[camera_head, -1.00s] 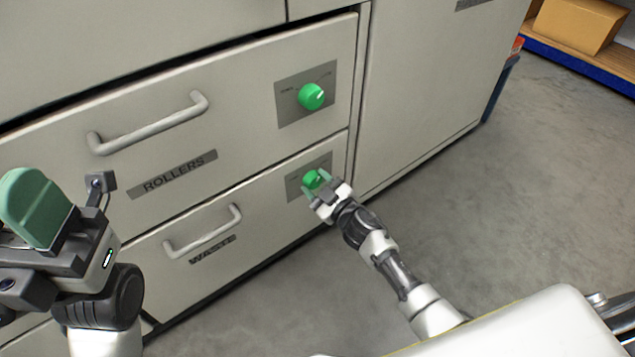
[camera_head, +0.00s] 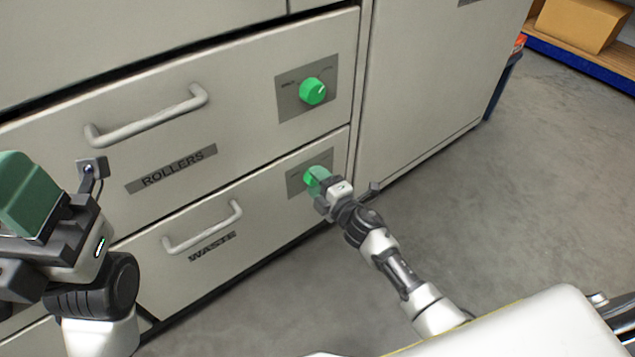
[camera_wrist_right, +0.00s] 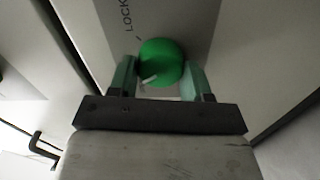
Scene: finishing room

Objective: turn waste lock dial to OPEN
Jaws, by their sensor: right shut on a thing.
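The green waste lock dial (camera_head: 309,176) sits on a grey plate (camera_head: 294,187) at the right end of the WASTE drawer (camera_head: 265,232). My right gripper (camera_head: 316,181) is shut on this dial. In the right wrist view the dial (camera_wrist_right: 160,60) lies between the two green fingers of the gripper (camera_wrist_right: 160,75). The dial's white mark points to the lower left there. Part of the plate's lettering, "LOCK", shows at the upper left; OPEN cannot be read. My left gripper (camera_head: 20,195) is at the left edge, away from the dial; its finger gap cannot be made out.
The ROLLERS drawer (camera_head: 235,135) above has a similar green dial (camera_head: 312,91) and a bar handle (camera_head: 150,118). The WASTE drawer's handle (camera_head: 203,229) stands out left of my right gripper. Grey floor (camera_head: 500,220) is clear at the right. A cardboard box (camera_head: 580,25) sits far off.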

